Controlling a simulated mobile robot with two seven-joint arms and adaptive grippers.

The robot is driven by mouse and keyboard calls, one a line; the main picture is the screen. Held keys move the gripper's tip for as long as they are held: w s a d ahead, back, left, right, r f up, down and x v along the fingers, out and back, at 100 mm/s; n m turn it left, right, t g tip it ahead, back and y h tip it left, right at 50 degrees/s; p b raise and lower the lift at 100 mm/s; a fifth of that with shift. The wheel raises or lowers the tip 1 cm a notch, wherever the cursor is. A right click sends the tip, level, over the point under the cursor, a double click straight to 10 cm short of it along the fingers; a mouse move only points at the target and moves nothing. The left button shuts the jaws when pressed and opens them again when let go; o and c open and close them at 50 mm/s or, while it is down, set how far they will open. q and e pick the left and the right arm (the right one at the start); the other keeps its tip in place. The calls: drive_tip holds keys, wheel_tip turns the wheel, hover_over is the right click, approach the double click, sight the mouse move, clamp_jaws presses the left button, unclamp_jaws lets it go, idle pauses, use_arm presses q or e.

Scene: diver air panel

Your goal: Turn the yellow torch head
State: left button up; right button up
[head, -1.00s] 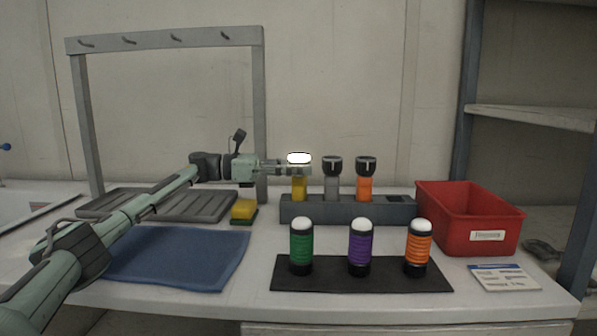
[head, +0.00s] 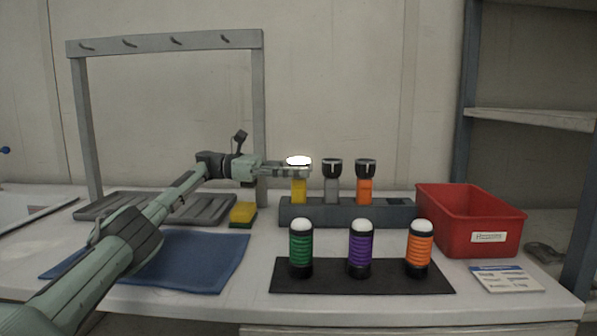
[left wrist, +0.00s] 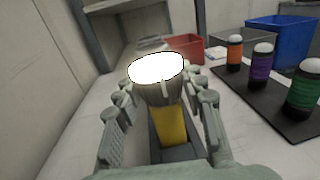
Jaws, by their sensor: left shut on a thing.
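The yellow torch (head: 299,190) stands upright in the left slot of the grey rack (head: 346,212). Its head glows bright white on top, and the lit head (left wrist: 157,69) also shows in the left wrist view. My left gripper (head: 296,171) comes in from the left at head height and is shut on the torch head, with one finger on each side in the left wrist view (left wrist: 160,108). The fingers hide part of the head's side in the head view. A grey torch (head: 332,182) and an orange torch (head: 366,182) stand unlit in the same rack. My right gripper is not in view.
Green (head: 301,248), purple (head: 361,248) and orange (head: 419,248) white-topped lamps stand on a black mat (head: 330,284) in front. A red bin (head: 478,229) is at right. A sponge (head: 243,214), a blue cloth (head: 190,262) and a grey tray (head: 150,205) lie at left.

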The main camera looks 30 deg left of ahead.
sight(298, 159)
use_arm(q)
drive_tip(key=shift+r, duration=0.1)
drive_tip(key=o, duration=0.9)
wheel_tip(298, 159, up, 10)
idle(1.3)
